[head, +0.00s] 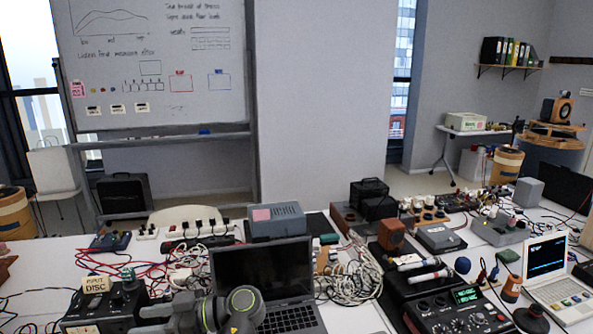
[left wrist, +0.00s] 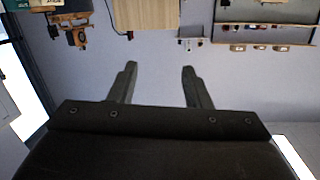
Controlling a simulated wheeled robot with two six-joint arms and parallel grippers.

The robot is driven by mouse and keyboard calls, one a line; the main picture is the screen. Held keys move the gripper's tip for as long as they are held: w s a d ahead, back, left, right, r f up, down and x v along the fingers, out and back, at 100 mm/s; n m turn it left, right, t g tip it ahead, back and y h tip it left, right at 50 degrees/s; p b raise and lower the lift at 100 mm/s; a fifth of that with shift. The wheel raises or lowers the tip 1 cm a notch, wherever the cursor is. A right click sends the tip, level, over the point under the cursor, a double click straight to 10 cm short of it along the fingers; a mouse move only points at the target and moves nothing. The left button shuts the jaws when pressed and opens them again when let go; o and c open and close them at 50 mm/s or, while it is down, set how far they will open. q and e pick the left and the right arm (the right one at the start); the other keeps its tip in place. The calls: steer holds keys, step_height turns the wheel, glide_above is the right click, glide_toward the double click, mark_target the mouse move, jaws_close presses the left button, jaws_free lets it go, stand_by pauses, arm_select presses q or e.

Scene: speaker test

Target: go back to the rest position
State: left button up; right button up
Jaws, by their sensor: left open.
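My left gripper (left wrist: 158,70) shows in the left wrist view with its two dark fingers spread apart. Nothing is between them, and only a plain grey-lilac wall is behind. In the head view, grey arm links of mine rise at the bottom edge, in front of the dark laptop (head: 262,272); no fingertips can be made out there. My right gripper is in neither view.
The white table (head: 50,255) is crowded with red cables (head: 135,258), a grey box (head: 276,221), coiled cables (head: 352,275), a black mixer (head: 455,315) and a white laptop (head: 555,278). A whiteboard (head: 150,60) stands behind. Wall shelves (left wrist: 262,47) show in the wrist view.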

arm_select(q)
steer(key=s+a+f+m+t+h, duration=0.1)
steer(key=s+a+f+m+h, duration=0.3)
steer(key=s+f, duration=0.4)
steer(key=s+a+f+m+t+h, duration=0.2)
steer(key=s+a+f+m+h, duration=0.25)
steer(key=f, duration=0.65)
steer(key=s+d+m+t+h, duration=0.1)
steer(key=s+d+m+h, duration=0.25)
steer(key=s, duration=0.55)
steer(key=s+d+m+t+h, duration=0.25)
steer(key=s+m, duration=0.25)
steer(key=s, duration=0.3)
step_height(320, 180, down, 33)
steer(key=a+g+b, duration=0.1)
steer(key=g+b, duration=0.1)
steer(key=b, duration=0.5)
steer(key=s+f+b, duration=0.3)
steer(key=s+f, duration=0.4)
steer(key=f, duration=0.3)
steer(key=s+d+f+g+b, duration=0.1)
steer(key=s+f+b, duration=0.2)
steer(key=s+f, duration=0.5)
step_height(320, 180, down, 3)
steer(key=shift+s+f+h, duration=0.1)
steer(key=shift+s+h, duration=0.1)
steer(key=shift+h, duration=0.25)
